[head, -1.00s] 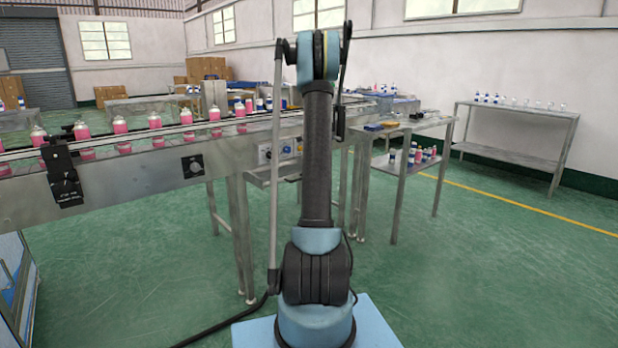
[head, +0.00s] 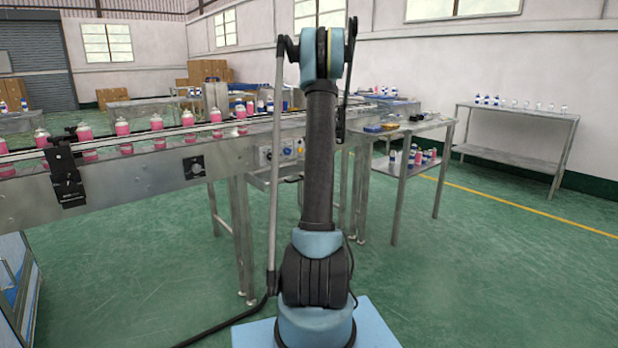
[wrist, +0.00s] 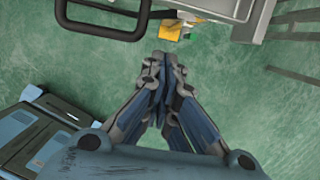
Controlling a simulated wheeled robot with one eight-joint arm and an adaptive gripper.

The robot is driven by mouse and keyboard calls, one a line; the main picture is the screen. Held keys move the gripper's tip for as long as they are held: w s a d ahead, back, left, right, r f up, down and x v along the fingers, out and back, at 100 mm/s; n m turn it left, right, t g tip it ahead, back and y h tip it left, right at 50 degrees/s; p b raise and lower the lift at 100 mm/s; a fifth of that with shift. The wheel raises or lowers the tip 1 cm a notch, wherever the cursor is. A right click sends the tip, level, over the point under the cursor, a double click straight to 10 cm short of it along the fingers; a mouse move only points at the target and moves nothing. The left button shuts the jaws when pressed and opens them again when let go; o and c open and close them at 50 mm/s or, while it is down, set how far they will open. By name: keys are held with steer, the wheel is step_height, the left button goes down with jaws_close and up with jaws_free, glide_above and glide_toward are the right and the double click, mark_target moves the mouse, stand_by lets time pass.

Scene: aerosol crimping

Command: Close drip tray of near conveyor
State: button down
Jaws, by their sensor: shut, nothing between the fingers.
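The near conveyor (head: 130,178) runs along the left of the head view, with pink bottles on its belt. I cannot pick out its drip tray for certain in the head view. In the wrist view, a black loop handle (wrist: 138,23) and a grey metal part (wrist: 215,8) show at the top edge; I cannot tell whether they belong to the tray. My gripper (wrist: 163,62) is shut and empty, with its fingertips just below the handle in the picture and green floor behind them. My gripper is hidden in the head view.
A steel table (head: 425,126) with bottles on its lower shelf stands right of the conveyor's end. Another table (head: 515,112) is by the right wall. A small yellow piece (wrist: 171,29) shows beside the handle in the wrist view. The floor at the right is clear.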

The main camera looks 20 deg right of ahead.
steer(key=a+v, duration=0.1)
steer(key=v, duration=0.7)
steer(key=s+a+f+t+y, duration=0.1)
steer(key=s+a+f+t, duration=0.15)
steer(key=s+a, duration=0.3)
steer(key=s+a+f+t+y, duration=0.1)
steer(key=s+a+t, duration=0.2)
steer(key=s+a, duration=0.25)
glide_toward(283, 182)
steer(key=w+a+f, duration=0.1)
steer(key=a+f, duration=0.2)
steer(key=f, duration=0.2)
steer(key=shift+w+a+f, duration=0.3)
steer(key=shift+a, duration=0.05)
steer(key=shift+w+d, duration=0.1)
